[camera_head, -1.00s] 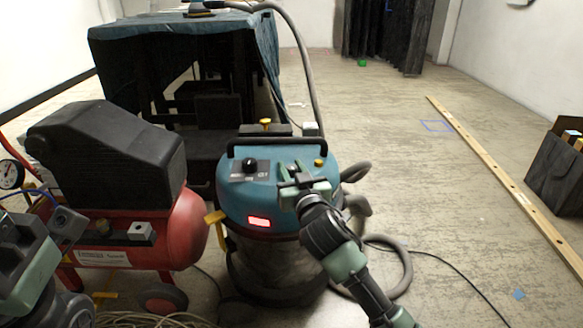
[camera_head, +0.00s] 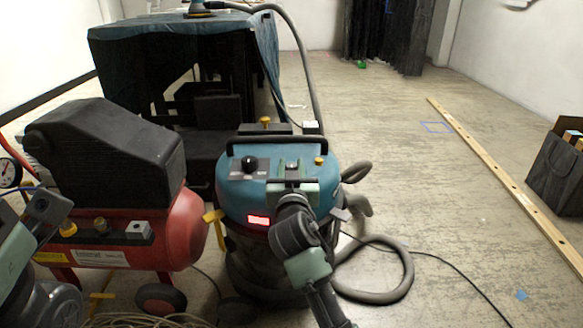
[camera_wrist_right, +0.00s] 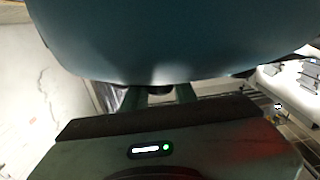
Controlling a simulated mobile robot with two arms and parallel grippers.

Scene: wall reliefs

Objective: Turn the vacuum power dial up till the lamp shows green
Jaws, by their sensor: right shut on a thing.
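The vacuum (camera_head: 232,195) has a teal top and stands upright on the floor at the middle. Its lamp (camera_head: 258,220) glows red on the front. A black knob (camera_head: 249,163) shows on the left of the panel.
A red compressor (camera_head: 182,228) stands close to the vacuum's left. A grey hose (camera_head: 385,297) loops on the floor to its right. A cloth-covered table (camera_head: 180,35) is behind. A wooden beam (camera_head: 500,178) lies at the right, with open floor between.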

